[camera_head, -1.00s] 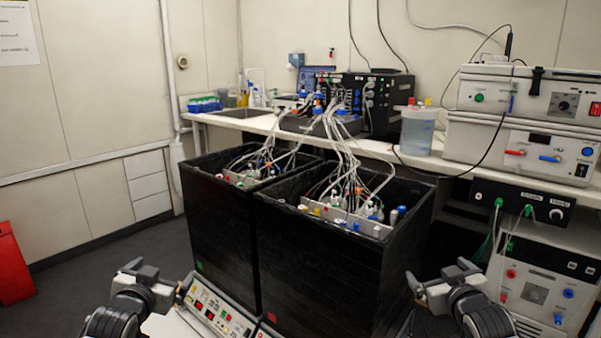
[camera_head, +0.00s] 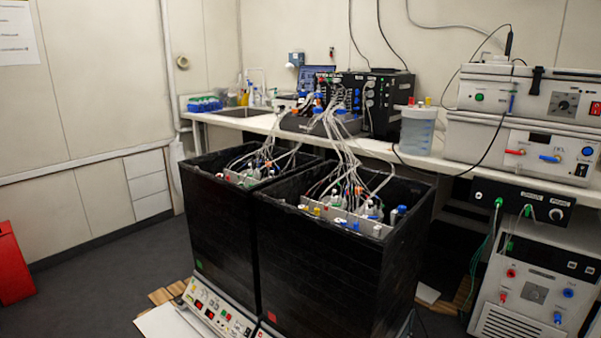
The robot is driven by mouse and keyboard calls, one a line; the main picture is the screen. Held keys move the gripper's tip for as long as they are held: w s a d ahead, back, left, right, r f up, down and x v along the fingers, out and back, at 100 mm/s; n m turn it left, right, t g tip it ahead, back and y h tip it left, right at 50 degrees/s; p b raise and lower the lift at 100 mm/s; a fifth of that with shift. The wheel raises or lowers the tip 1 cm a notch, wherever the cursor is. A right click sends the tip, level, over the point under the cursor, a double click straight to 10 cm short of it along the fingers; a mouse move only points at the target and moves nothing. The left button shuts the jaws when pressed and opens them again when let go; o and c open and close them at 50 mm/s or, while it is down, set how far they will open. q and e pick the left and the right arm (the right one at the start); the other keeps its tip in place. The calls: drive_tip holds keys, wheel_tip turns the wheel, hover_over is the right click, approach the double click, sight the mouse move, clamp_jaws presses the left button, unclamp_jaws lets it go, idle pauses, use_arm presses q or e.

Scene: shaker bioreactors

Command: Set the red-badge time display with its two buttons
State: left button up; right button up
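Two black open-topped boxes stand side by side. The right box (camera_head: 335,265) bears a small red badge (camera_head: 272,317) at its lower front corner. The left box (camera_head: 222,225) bears a green badge (camera_head: 199,264). Below the left box is a pale control panel (camera_head: 218,308) with lit red displays and small buttons; its digits are too small to read. A second panel (camera_head: 265,331) below the red badge is mostly cut off by the bottom edge, so its time display and buttons are hidden. Neither of my grippers is in view.
Bottles with many tubes fill both boxes, and the tubes run to a black unit (camera_head: 367,101) on the bench (camera_head: 255,124). Stacked instruments (camera_head: 525,120) stand at right, with another unit (camera_head: 538,285) below. Floor is clear at left, near a red object (camera_head: 14,265).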

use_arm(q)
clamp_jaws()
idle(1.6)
